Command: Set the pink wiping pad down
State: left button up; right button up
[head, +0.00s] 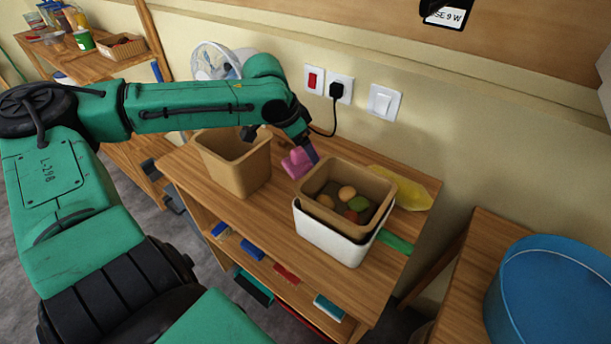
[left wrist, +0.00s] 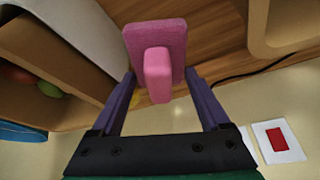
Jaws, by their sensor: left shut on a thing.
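The pink wiping pad (head: 297,163) has a flat plate with a raised handle, and it also shows in the left wrist view (left wrist: 157,38). My left gripper (head: 313,152) is shut on the pad, with its purple fingers on either side of the handle in the left wrist view (left wrist: 160,82). The pad is over the wooden tabletop (head: 277,208), between the two tan bins. I cannot tell whether it touches the wood. My right gripper is not in view.
An empty-looking tan bin (head: 236,178) stands left of the pad. A tan bin with fruit (head: 380,186) sits in a white container (head: 325,240) on the right. A yellow item (head: 410,190) lies behind it. The wall has a plugged socket (head: 339,88).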

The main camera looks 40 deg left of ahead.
aim_at(306, 175)
pick_arm(q)
notch_tip(306, 175, down, 8)
jog(key=shift+r+b, duration=0.1)
jog(key=shift+b, duration=0.45)
jog(key=o, duration=1.1)
